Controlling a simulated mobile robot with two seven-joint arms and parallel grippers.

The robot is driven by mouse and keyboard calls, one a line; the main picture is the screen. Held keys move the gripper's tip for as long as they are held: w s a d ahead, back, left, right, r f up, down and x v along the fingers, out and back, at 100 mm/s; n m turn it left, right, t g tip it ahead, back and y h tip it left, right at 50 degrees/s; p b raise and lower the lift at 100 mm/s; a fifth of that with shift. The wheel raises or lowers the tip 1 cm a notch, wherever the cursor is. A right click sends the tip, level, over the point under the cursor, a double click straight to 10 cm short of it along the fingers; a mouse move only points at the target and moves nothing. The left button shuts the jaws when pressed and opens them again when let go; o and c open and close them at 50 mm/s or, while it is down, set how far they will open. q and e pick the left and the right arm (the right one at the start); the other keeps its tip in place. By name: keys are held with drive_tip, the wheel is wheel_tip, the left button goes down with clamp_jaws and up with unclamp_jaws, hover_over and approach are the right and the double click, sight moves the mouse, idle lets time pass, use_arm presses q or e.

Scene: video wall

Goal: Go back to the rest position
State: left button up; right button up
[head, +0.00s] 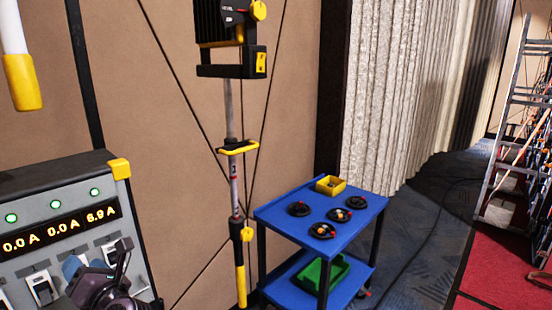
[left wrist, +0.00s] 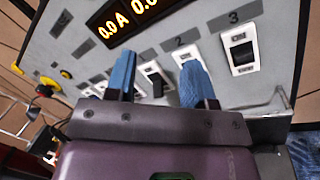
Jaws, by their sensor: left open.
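My left gripper (head: 92,272) is at the lower left of the head view, in front of a grey power panel (head: 70,215). In the left wrist view its two blue fingers (left wrist: 158,80) are apart, with nothing held between them. They point at the row of switches; a switch (left wrist: 155,76) shows between the fingers, and another switch (left wrist: 242,50) under the label 3 is to their right. Whether the fingertips touch the panel I cannot tell. The panel display (head: 62,231) reads 0.0 A, 0.0 A and 6.9 A, under lit green lamps (head: 53,205). My right gripper is not in view.
A blue cart (head: 270,213) holds several black round items, a yellow bin (head: 331,186) and a green crate (head: 312,274) below. A black and yellow device on a pole (head: 230,110) stands before the tan wall. Grey carpet (head: 440,205) lies open to the right, beside red carpet (head: 500,265).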

use_arm(q)
drive_tip(key=s+d+f+m+t+h, duration=0.1)
drive_tip(key=d+f+m+t+h, duration=0.3)
drive_tip(key=m, duration=0.5)
drive_tip(key=s+d+f+m+t+h+b, duration=0.1)
drive_tip(key=s+d+f+m+t+h, duration=0.15)
drive_tip(key=m+h, duration=0.45)
drive_tip(key=d+f+m+t+h, duration=0.2)
drive_tip(key=d+f+m+t, duration=0.25)
drive_tip(key=m, duration=0.65)
drive_tip(key=s+d+f+m+g+h, duration=0.1)
drive_tip(key=s+f+m+g, duration=0.3)
drive_tip(key=f, duration=0.6)
drive_tip(key=s+d+f+m+g+h, duration=0.2)
drive_tip(key=s+f+m+g, duration=0.3)
drive_tip(key=s+f+m, duration=0.4)
drive_tip(key=shift+s+d+f+h+b, duration=0.25)
drive_tip(key=shift+s+f+h+b, duration=0.15)
drive_tip(key=shift+f+h+b, duration=0.1)
